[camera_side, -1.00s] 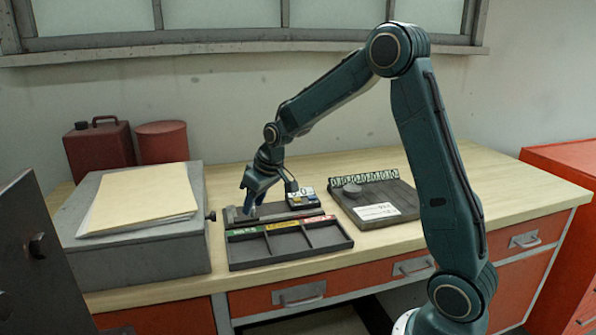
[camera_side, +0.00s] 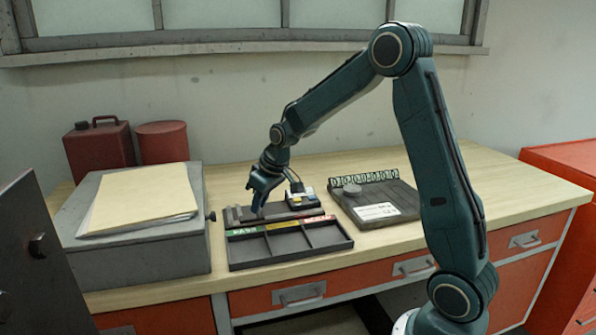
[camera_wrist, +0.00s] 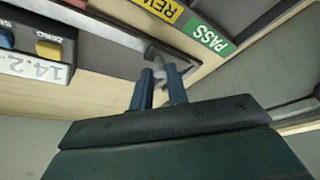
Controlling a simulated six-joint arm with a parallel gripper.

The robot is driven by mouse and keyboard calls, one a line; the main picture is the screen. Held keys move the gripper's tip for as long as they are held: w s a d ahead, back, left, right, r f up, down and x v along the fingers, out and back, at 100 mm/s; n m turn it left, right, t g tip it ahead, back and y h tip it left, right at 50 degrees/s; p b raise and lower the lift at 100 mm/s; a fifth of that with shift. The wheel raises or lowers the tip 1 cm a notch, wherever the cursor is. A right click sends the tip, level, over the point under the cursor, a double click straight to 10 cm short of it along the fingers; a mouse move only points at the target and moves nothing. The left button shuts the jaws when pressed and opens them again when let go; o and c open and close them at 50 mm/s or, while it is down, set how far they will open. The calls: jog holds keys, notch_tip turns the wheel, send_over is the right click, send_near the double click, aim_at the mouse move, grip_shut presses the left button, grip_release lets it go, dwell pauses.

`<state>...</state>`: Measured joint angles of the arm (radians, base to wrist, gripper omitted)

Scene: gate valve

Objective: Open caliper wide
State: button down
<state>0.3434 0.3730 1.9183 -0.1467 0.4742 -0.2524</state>
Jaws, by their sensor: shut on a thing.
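The caliper's other end (camera_side: 233,214) is to the left of my gripper. My gripper (camera_side: 257,212) points down over the caliper. In the wrist view its two blue fingers (camera_wrist: 161,85) are close together on a small grey caliper part (camera_wrist: 168,62). The fingers partly hide that part, so its exact shape is unclear.
The tray's front compartments (camera_side: 290,244) look empty, with coloured labels behind them, including a green PASS label (camera_wrist: 207,34). A dark board (camera_side: 402,195) with a ring rack stands to the right. A grey block (camera_side: 145,250) with papers stands to the left.

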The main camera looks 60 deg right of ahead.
jog(key=s+d, duration=0.4)
jog(key=shift+d, duration=0.1)
jog(key=c, duration=1.4)
grip_release()
jog(key=shift+r, duration=0.1)
jog(key=v, duration=1.3)
jog(key=shift+s+r, duration=0.25)
